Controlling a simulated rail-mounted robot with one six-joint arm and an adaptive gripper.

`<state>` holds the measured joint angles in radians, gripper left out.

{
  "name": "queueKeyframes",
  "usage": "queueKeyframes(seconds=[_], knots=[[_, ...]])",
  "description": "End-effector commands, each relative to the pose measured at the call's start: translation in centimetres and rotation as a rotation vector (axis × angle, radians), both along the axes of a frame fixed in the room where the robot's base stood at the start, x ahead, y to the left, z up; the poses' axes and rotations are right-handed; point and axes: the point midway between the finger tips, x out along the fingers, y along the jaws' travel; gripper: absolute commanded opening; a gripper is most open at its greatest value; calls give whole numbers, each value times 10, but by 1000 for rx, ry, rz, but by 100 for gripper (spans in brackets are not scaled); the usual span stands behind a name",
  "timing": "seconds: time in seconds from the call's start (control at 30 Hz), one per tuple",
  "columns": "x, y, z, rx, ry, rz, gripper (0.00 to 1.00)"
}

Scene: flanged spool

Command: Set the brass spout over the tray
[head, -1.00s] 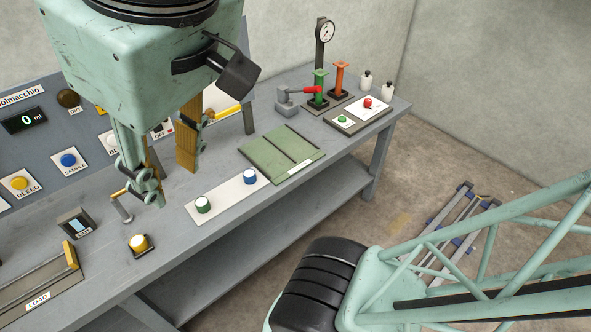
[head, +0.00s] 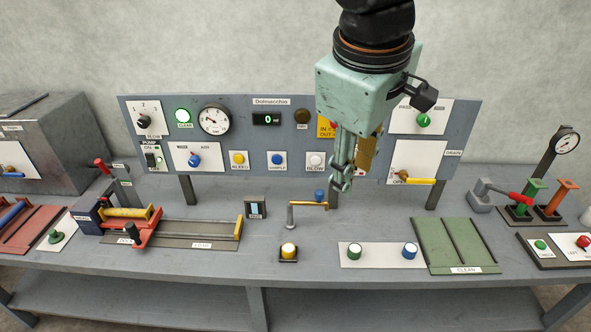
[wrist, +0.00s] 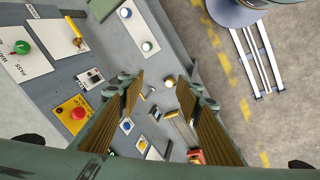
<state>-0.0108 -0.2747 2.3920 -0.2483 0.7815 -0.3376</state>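The brass spout (head: 306,204) is a thin horizontal arm on a grey post, near the middle of the bench. Its free end points right in the head view. A blue knob shows at it; I cannot tell if it is joined. My gripper (head: 346,180) hangs just right of the spout end, above the bench and apart from it. In the wrist view my gripper (wrist: 165,88) has its brown-padded fingers wide apart with nothing between them. The green tray marked CLEAN (head: 434,249) lies right of the spout. The spout is not over it.
A small display box (head: 255,208) and the LOAD track (head: 190,239) lie left. The control panel (head: 222,140) stands behind.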

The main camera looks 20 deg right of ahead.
Motion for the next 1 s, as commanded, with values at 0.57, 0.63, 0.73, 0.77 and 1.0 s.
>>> queueKeyframes(seconds=[0.57,0.63,0.73,0.77,1.0], knots=[[83,-22,-20,-152,103,293,32],[93,-24,-24,-169,118,331,32],[106,-27,-30,-192,137,383,32],[111,-28,-31,-199,143,400,32],[143,-33,-48,-250,190,530,32]])
